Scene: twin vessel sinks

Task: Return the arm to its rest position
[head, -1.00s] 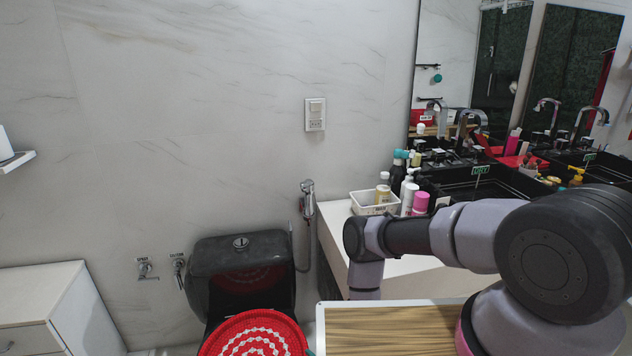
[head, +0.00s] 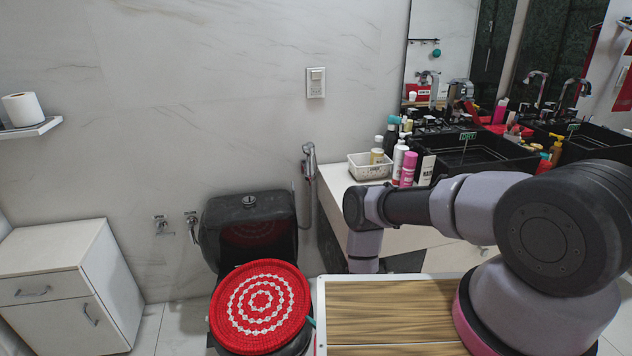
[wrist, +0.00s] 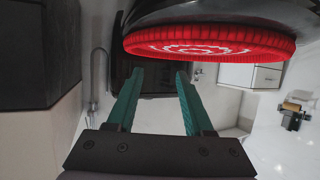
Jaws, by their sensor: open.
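My arm reaches in from the right side of the head view, folded over the wooden top (head: 390,300) of my base, with its forearm pointing left and its wrist hanging down. My gripper shows in the wrist view (wrist: 156,85), with two green fingers spread apart and nothing between them.
The toilet lid cover (head: 261,308) lies just left of my base. The white counter (head: 345,188) with a basket (head: 371,168), bottles and black sinks (head: 470,155) stands behind my arm. A white cabinet (head: 70,285) is at far left. Floor shows between cabinet and toilet.

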